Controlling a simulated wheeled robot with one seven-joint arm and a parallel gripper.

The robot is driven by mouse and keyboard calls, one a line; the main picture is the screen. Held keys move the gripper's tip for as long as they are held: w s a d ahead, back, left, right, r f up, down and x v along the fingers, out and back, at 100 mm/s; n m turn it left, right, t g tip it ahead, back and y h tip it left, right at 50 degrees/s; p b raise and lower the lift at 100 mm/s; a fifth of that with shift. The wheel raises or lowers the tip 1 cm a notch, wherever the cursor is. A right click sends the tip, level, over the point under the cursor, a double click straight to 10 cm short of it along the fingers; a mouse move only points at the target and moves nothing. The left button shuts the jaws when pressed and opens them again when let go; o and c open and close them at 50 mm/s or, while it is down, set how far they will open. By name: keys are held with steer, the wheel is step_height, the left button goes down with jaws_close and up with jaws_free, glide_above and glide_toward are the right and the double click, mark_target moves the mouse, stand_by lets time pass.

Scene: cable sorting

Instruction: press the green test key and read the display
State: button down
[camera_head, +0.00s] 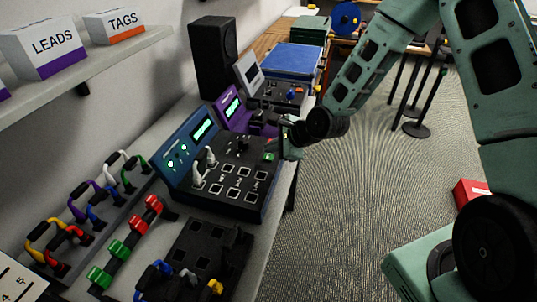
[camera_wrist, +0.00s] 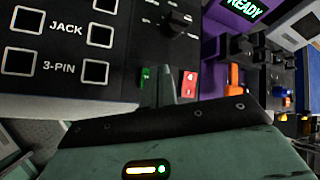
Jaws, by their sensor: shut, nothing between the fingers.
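The black tester panel (camera_head: 232,195) has sockets and a blue upright back with a lit display (camera_head: 203,131). The display's text is too small to read. A green key (camera_head: 270,156) sits near the panel's right edge; it also shows in the wrist view (camera_wrist: 147,75), partly cut off by my gripper. My gripper (camera_head: 288,146) is shut and empty, low over that edge beside the green key. In the wrist view its tip (camera_wrist: 168,88) lies between the green key and a red key (camera_wrist: 190,80). I cannot tell whether it touches either.
A purple unit (camera_head: 229,105) behind the tester has a screen reading READY (camera_wrist: 245,8). Coloured cables on racks (camera_head: 75,220) and a black tray (camera_head: 205,255) fill the near bench.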

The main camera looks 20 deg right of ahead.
mark_target(271, 159)
step_height(271, 159, up, 5)
steer(key=p, duration=0.4)
steer(key=shift+p, duration=0.35)
stand_by(0.6)
steer(key=shift+s+a+r+n, duration=0.1)
steer(key=shift+s+a+n, duration=0.15)
steer(key=shift+a+n, duration=0.05)
steer(key=s+a+r+n+g+h+b, duration=0.1)
steer(key=s+r+n, duration=0.3)
steer(key=s+n, duration=0.5)
steer(key=s+a+r+n+g+h+b, duration=0.1)
steer(key=s+a+r+n+g+h, duration=0.1)
steer(key=s+n, duration=0.7)
steer(key=s+a+r+n+g+h+b, duration=0.1)
steer(key=s+a+r+n+g, duration=0.2)
steer(key=s, duration=1.1)
step_height(271, 159, up, 4)
steer(key=n+g, duration=0.1)
steer(key=n, duration=0.5)
steer(key=shift+a+f+g+h, duration=0.15)
steer(key=shift+a+g+h, duration=0.1)
steer(key=shift+g+h, duration=0.05)
